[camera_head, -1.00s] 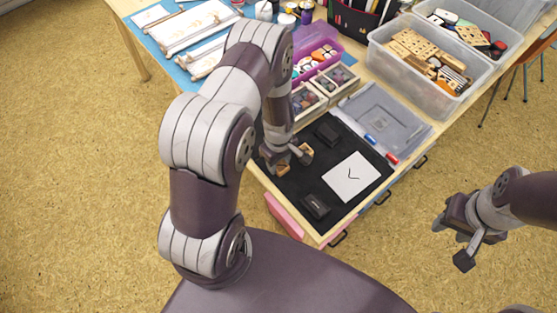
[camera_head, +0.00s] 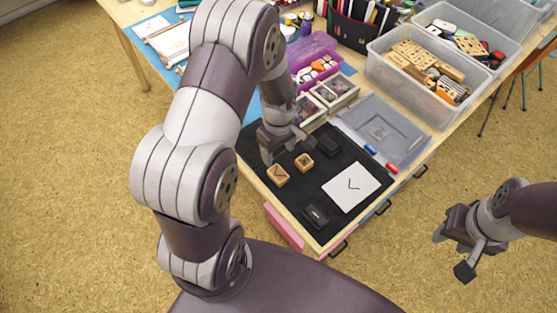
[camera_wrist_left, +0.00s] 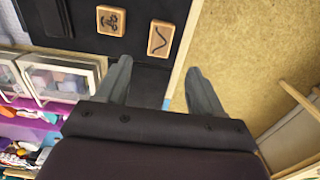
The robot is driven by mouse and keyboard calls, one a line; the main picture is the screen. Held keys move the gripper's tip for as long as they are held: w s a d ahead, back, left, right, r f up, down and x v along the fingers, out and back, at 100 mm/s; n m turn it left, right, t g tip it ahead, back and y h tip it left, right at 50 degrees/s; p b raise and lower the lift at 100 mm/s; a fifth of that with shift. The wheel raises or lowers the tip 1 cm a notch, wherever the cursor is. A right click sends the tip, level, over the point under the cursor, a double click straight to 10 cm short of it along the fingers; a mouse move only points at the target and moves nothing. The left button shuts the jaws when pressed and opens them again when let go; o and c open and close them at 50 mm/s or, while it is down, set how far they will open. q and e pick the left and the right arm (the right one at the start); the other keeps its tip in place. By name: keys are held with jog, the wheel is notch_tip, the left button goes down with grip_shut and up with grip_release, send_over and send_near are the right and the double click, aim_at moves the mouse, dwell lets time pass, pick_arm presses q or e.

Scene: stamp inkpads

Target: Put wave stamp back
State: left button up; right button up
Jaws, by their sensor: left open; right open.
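The wave stamp (camera_head: 278,175), a small wooden block with a dark wavy line on top, sits on the black mat (camera_head: 345,225) close to its left edge. It also shows in the left wrist view (camera_wrist_left: 160,38). A second wooden stamp (camera_head: 304,161) with a dark looped mark sits beside it, apart; it also shows in the left wrist view (camera_wrist_left: 110,20). My left gripper (camera_head: 283,148) is open and empty, just behind both stamps. In the left wrist view its fingers (camera_wrist_left: 160,80) are spread with nothing between them. My right gripper (camera_head: 451,252) is open and empty, off the table at the right.
A white card (camera_head: 351,187) with a wavy mark lies on the mat. Dark inkpads stand near it, one in front (camera_head: 315,216) and one behind (camera_head: 327,144). Wooden boxes (camera_head: 335,93), a purple bin (camera_head: 316,47) and a clear lid (camera_head: 384,130) border the mat.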

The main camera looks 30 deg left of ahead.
pick_arm(q)
jog(key=s+d+r+m+t, duration=0.1)
jog(key=s+d+r+m, duration=0.4)
jog(key=s+r+m, duration=0.3)
notch_tip(320, 180, up, 3)
jog(key=m, duration=0.5)
jog(key=shift+s+d+r+m, duration=0.15)
jog(key=shift+s+m, duration=0.15)
jog(key=shift+s, duration=0.1)
jog(key=shift+s, duration=0.15)
